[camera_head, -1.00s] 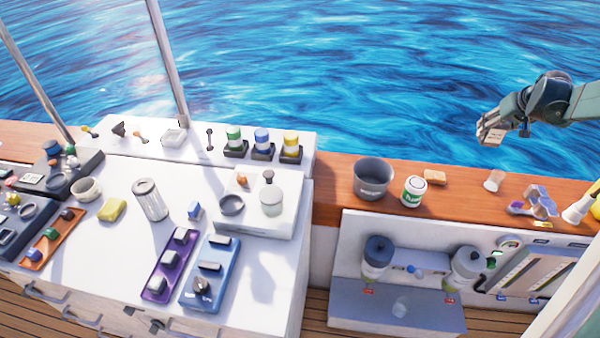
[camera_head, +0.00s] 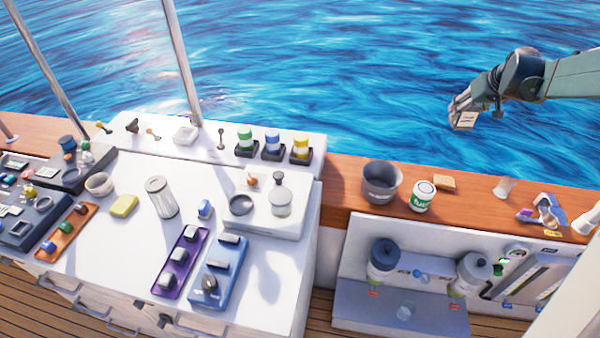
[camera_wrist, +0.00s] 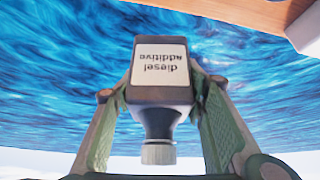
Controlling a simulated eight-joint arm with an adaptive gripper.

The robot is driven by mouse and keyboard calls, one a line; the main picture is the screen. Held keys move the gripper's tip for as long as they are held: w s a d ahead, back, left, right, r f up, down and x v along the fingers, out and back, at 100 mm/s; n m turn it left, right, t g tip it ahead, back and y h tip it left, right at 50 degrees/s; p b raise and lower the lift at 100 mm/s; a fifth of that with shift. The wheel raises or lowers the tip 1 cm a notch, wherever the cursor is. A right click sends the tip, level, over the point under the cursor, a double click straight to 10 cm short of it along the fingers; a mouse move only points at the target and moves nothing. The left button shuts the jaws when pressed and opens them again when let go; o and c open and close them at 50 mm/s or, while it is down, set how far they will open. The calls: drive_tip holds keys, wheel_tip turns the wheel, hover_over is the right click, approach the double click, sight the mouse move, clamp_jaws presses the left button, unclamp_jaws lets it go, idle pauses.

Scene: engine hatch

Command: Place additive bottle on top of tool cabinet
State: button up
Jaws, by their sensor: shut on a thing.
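The additive bottle (camera_wrist: 160,75) is dark with a white label reading "diesel additive" and a grey cap. In the wrist view it sits between the two green fingers of my gripper (camera_wrist: 160,115), which is shut on it. In the head view my gripper (camera_head: 467,104) holds the bottle, seen as a small pale label, over the water beyond the wooden ledge at the right. The tool cabinet (camera_head: 262,292) is the white cabinet with drawers at the left, well away from the gripper. Its top bears many items.
A raised white shelf at the cabinet's back holds green, blue and yellow banded containers (camera_head: 272,145). A grey pot (camera_head: 381,182) and a white-green can (camera_head: 422,196) stand on the wooden ledge (camera_head: 340,180). The cabinet top has bare patches around the yellow sponge (camera_head: 124,206) and near its front right.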

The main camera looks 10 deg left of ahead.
drive_tip(key=s+a+n+g+y+p, duration=0.1)
drive_tip(key=s+a+n+y+p, duration=0.15)
drive_tip(key=a, duration=2.05)
drive_tip(key=s+a+n+y+p, duration=0.1)
drive_tip(key=s+a+n+p, duration=0.2)
drive_tip(key=a, duration=2)
drive_tip(key=s+a+n+g+y+p, duration=0.1)
drive_tip(key=s+a+n+p, duration=0.15)
drive_tip(key=s+a, duration=1.35)
drive_tip(key=s+a+n+g+p, duration=0.15)
drive_tip(key=s+a+n, duration=0.25)
drive_tip(key=s+a, duration=1.15)
drive_tip(key=w+a+f, duration=0.3)
drive_tip(key=f, duration=0.2)
drive_tip(key=shift+w+a+b, duration=0.3)
drive_tip(key=shift+w+a, duration=0.05)
drive_tip(key=shift+w, duration=0.05)
drive_tip(key=shift+m, duration=0.3)
drive_tip(key=shift+f, duration=3.15)
